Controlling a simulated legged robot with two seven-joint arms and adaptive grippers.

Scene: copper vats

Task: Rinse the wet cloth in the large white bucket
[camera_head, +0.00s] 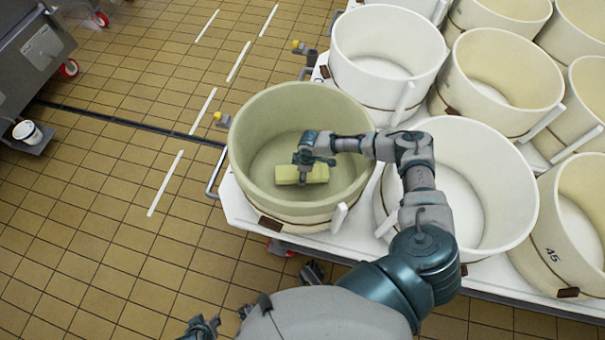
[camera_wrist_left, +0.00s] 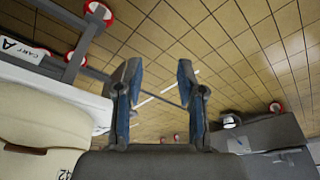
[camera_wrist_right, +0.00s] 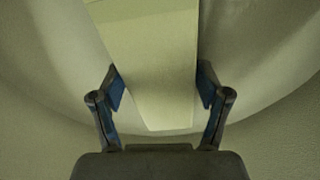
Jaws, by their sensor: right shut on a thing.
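A pale yellow, block-shaped cloth (camera_head: 318,174) is low inside a round tub (camera_head: 250,139) with an olive-cream inside, at the cart's left front corner. My right gripper (camera_head: 304,165) reaches down into this tub and is shut on the cloth. In the right wrist view the cloth (camera_wrist_right: 155,60) lies between the two fingers, with the tub's curved wall around it. I cannot tell whether the tub holds water. My left gripper (camera_wrist_left: 157,80) is open and empty over the tiled floor, beside the cart.
A white tub (camera_head: 388,45) stands behind, and another white tub (camera_head: 500,190) stands right of it under my right arm. More cream tubs fill the white cart (camera_head: 237,205). A small white bucket (camera_head: 27,132) sits at the far left.

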